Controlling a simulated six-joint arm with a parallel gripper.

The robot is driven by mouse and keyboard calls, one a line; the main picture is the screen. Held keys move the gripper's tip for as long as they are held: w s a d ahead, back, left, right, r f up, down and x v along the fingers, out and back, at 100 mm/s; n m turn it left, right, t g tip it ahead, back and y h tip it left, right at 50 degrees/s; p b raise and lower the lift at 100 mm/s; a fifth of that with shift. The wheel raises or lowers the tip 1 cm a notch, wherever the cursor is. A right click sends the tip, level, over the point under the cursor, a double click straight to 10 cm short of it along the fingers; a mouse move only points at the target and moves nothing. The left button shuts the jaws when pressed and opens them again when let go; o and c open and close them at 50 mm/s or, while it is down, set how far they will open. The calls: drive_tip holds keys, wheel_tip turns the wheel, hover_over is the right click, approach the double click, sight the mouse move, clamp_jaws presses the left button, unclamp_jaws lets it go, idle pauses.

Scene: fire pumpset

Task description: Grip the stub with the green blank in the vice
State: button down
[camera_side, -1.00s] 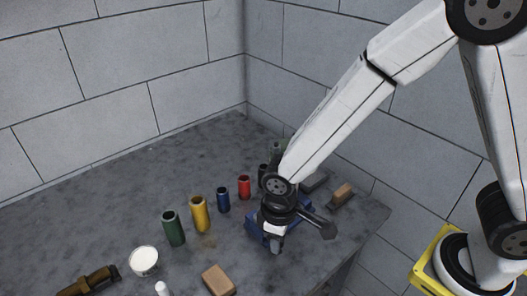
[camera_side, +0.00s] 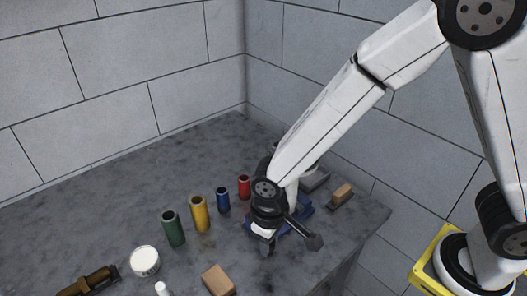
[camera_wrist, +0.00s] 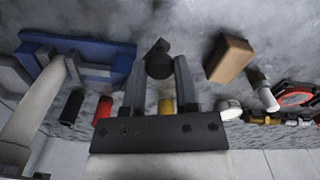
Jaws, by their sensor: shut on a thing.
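The blue vice (camera_side: 304,205) sits near the bench's right edge, partly hidden by my arm; it also shows at the upper left of the wrist view (camera_wrist: 85,48). My gripper (camera_side: 267,247) is low at the vice's front left. In the wrist view my gripper (camera_wrist: 160,75) has its fingers on either side of a dark round piece (camera_wrist: 158,62) and is shut on it. I cannot tell whether this piece is joined to the vice. No stub with a green blank can be made out; the vice's jaw area is largely hidden.
Green (camera_side: 174,229), yellow (camera_side: 199,214), blue (camera_side: 223,200) and red (camera_side: 244,187) cylinders stand in a row left of the vice. A brown block (camera_side: 218,280) and a white tub (camera_side: 144,261) are nearer the front. Another block (camera_side: 341,196) lies to the right.

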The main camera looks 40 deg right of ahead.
drive_tip(key=shift+w+a+m, duration=0.75)
drive_tip(key=shift+a+m, duration=0.15)
drive_tip(key=shift+m, duration=0.35)
drive_tip(key=shift+w+a+m, duration=0.7)
drive_tip(key=shift+a+m, duration=0.15)
drive_tip(key=shift+m, duration=0.4)
drive_tip(key=shift+c, duration=1.8)
unclamp_jaws()
drive_tip(key=shift+r, duration=0.15)
wheel_tip(320, 180, up, 8)
drive_tip(key=shift+f, duration=0.25)
drive_tip(key=shift+d, duration=0.1)
